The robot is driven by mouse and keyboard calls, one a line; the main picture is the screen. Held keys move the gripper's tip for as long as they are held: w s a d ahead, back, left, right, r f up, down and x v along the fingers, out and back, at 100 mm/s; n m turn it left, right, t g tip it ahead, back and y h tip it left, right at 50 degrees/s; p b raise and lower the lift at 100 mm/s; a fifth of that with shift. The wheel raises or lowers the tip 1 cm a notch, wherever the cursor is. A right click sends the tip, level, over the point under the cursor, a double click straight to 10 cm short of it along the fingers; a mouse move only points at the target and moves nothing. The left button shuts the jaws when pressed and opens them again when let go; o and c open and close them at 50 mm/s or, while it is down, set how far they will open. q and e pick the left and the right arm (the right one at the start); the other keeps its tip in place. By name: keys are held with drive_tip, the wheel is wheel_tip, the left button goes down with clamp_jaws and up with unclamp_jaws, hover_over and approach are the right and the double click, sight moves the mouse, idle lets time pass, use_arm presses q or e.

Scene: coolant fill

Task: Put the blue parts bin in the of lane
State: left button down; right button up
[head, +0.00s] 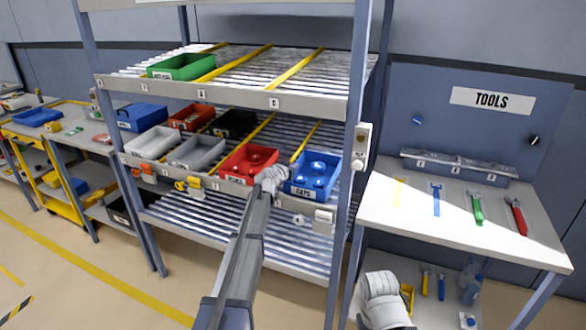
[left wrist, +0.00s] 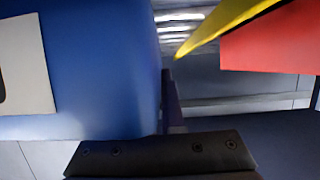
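A blue parts bin (head: 312,180) labelled CAPS, with blue round parts inside, sits at the right front of the middle shelf. My left gripper (head: 271,178) is at its left front corner, between it and a red bin (head: 247,160). In the left wrist view, the blue bin's wall (left wrist: 90,70) fills the left side, very close, and a dark finger shows beside its edge. Whether the fingers grip the bin is hidden. A second blue bin (head: 142,117) sits at the left of the same shelf.
The roller rack has yellow lane dividers (head: 300,68). The middle shelf also holds white (head: 152,143), grey (head: 197,152), black and red bins. The top shelf holds a green bin (head: 181,67) and has free room at right. A tools table (head: 460,215) stands at right.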

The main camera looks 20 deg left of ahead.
idle(0.3)
use_arm(q)
drive_tip(key=c, duration=1)
unclamp_jaws()
drive_tip(key=shift+o, duration=0.2)
drive_tip(key=p+v, duration=0.2)
drive_tip(key=v, duration=0.6)
